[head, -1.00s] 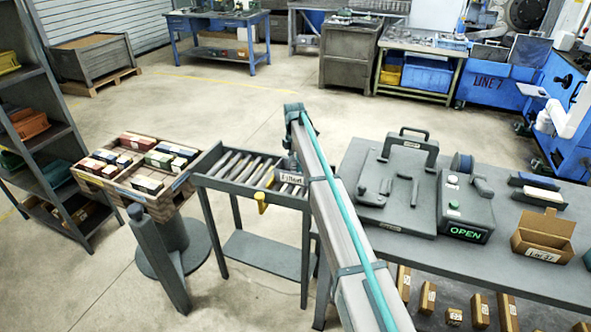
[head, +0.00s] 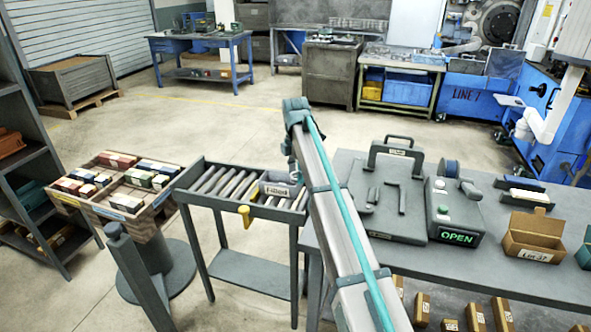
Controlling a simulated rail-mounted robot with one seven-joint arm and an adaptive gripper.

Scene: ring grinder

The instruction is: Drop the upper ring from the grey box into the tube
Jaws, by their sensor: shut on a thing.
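My arm's long link crosses the middle of the head view and ends in a dark joint at the top. A small pale part of my wrist shows just left of the link. My gripper is hidden behind the arm, with whatever it holds. I cannot make out any ring or tube. A grey control box (head: 455,213) with a lit green "OPEN" sign stands on the right bench; I cannot tell whether it is the task's grey box.
A roller conveyor (head: 190,205) with a "Filled" sign (head: 277,190) stands left of my arm. Further left is a divided crate (head: 153,208) of coloured boxes. The right bench (head: 480,262) carries a grey plate with handles (head: 385,205) and an open "Lot" carton (head: 533,235). Open floor lies beyond.

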